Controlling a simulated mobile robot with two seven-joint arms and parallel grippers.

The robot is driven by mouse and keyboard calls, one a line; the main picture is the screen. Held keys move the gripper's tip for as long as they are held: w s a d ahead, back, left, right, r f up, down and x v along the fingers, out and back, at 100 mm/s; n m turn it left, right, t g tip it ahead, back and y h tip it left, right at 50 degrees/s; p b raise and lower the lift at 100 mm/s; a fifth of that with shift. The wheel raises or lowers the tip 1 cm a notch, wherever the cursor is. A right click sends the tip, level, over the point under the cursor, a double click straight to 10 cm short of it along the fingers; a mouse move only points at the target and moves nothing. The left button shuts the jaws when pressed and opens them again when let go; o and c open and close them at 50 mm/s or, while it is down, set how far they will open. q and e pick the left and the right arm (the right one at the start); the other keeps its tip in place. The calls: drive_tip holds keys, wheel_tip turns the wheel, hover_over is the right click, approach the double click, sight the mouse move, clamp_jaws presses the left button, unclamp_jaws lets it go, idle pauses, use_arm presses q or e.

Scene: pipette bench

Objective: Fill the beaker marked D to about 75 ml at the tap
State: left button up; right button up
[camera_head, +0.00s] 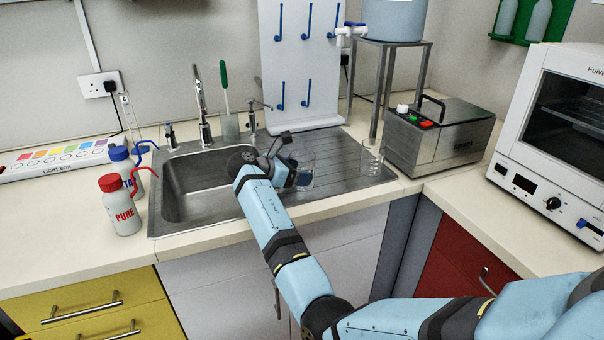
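A clear glass beaker (305,168) stands on the ribbed draining board, right beside my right gripper (280,150). My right arm reaches in from the lower right, and its wrist hides part of the gripper. I cannot tell whether its fingers are open or closed on that beaker. A second clear beaker (372,158) stands further right, near the tank stand. I cannot read a letter or see a water level on either beaker. The metal sink tap (203,108) stands behind the basin. My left gripper is not in view.
The sink basin (180,187) is left of my gripper. PURE (122,210) and blue-capped (126,165) bottles stand left of it. A pegboard (299,70) stands behind. A tank (393,20) with a white spigot (350,31), a metal bath (440,138) and an oven (550,140) are right.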

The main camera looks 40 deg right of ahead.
drive_tip(key=shift+r, duration=0.1)
use_arm(q)
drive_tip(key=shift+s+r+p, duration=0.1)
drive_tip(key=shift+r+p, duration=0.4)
drive_tip(key=shift+p, duration=0.95)
use_arm(e)
wheel_tip(320, 180, up, 20)
